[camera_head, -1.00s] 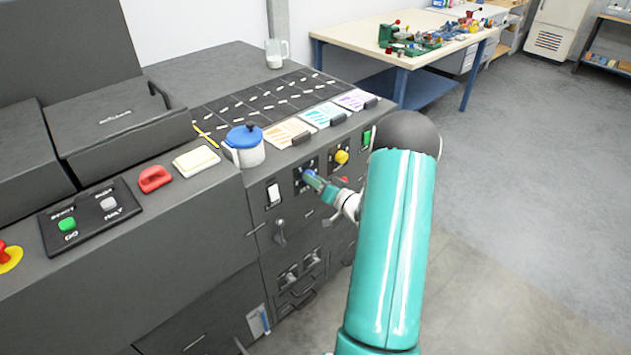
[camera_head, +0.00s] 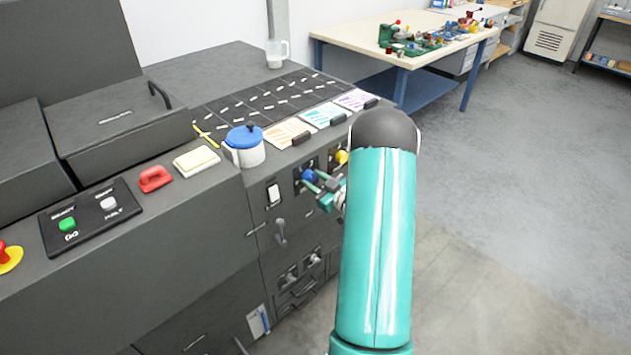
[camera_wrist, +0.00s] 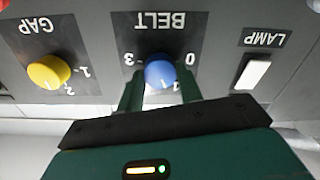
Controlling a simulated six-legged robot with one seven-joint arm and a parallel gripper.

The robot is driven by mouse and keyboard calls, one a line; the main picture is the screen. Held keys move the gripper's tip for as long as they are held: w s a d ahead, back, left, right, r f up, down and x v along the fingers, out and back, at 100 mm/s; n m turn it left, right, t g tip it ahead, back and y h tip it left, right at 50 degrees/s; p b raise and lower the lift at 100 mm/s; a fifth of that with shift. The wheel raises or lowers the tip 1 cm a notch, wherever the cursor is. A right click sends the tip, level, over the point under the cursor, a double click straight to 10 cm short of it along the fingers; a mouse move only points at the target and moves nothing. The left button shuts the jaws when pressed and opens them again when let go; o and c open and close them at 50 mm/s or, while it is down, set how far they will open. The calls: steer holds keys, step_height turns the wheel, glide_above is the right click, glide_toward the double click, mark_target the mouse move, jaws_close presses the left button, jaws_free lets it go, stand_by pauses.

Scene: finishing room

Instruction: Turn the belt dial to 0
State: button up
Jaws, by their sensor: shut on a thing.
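The blue belt dial (camera_wrist: 159,73) is on the front panel under the label BELT, which appears upside down in the wrist view. A 0 shows at its right, a 1 at its lower right and a 3 at its left. A pale mark on the dial's lower part points down, near the 1; its exact setting is hard to read. My gripper (camera_wrist: 160,90) has one finger on each side of the dial and is shut on it. In the head view the blue dial (camera_head: 308,176) is at the fingertips of my gripper (camera_head: 318,186).
The yellow GAP knob (camera_wrist: 49,72) and the white LAMP switch (camera_wrist: 252,74) flank the dial. A blue-lidded pot (camera_head: 244,148) stands on the machine's top edge above. A lever (camera_head: 280,232) hangs below. Open floor lies to the right.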

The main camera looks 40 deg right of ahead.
steer(key=n, duration=0.4)
steer(key=shift+f, duration=0.1)
steer(key=n, duration=0.8)
steer(key=shift+s+n, duration=0.1)
steer(key=shift+n, duration=1.9)
steer(key=o, duration=1)
steer(key=s, duration=1.3)
steer(key=shift+s, duration=0.35)
